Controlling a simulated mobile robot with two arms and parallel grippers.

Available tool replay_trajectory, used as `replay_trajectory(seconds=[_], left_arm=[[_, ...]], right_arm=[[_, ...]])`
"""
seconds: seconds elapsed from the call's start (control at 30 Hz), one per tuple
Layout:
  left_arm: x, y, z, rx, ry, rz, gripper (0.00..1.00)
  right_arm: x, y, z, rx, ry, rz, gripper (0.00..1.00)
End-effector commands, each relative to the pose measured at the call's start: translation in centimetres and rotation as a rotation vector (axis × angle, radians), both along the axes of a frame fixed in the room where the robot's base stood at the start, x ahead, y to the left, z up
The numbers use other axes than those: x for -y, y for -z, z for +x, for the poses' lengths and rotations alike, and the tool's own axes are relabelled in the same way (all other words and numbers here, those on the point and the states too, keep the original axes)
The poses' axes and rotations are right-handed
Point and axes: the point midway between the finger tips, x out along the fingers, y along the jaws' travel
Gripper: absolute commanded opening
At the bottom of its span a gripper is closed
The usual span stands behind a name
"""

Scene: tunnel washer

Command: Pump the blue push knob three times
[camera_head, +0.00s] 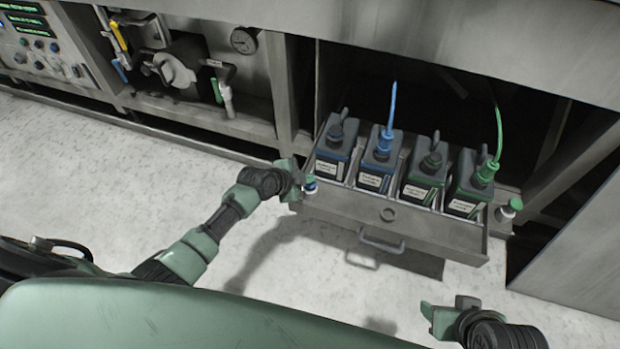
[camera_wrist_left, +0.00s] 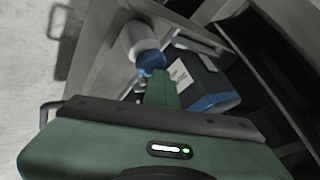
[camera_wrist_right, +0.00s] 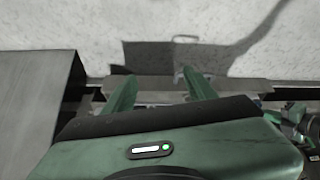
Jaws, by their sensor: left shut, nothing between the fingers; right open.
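The blue push knob (camera_head: 310,183) is a blue cap on a white body at the left front corner of the pulled-out drawer. It also shows in the left wrist view (camera_wrist_left: 150,62). My left gripper (camera_head: 294,178) is shut and empty right beside the knob, its closed fingertips (camera_wrist_left: 158,76) overlapping the blue cap's edge in the left wrist view. I cannot tell whether they touch. My right gripper (camera_head: 440,312) is open and empty, low in front of the drawer at the right; its spread fingers show in the right wrist view (camera_wrist_right: 159,82).
The drawer (camera_head: 345,209) holds several grey canisters with blue and green labels; blue and green tubes rise from two. A green-capped knob (camera_head: 513,206) stands at its right corner. The drawer handle (camera_head: 382,241) sticks out in front. Open floor lies before it.

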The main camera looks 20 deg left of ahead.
Motion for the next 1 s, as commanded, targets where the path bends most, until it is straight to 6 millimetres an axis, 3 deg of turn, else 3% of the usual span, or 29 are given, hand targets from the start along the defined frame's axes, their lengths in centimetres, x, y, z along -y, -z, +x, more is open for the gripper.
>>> replay_trajectory(seconds=[0.43, 0.67, 1.0], left_arm=[[0.0, 0.5, -0.3, -0.010, 0.001, 0.002, 0.00], [0.0, 0.5, -0.3, -0.010, 0.001, 0.003, 0.00], [-0.1, -1.6, -0.3, -0.009, 0.001, 0.003, 0.00]], right_arm=[[-0.1, 0.0, 0.1, 0.006, 0.000, 0.001, 0.56], [0.2, 0.4, -0.9, -0.038, 0.003, -0.008, 0.56], [0.6, -0.7, -2.2, -0.102, 0.008, -0.020, 0.56]])
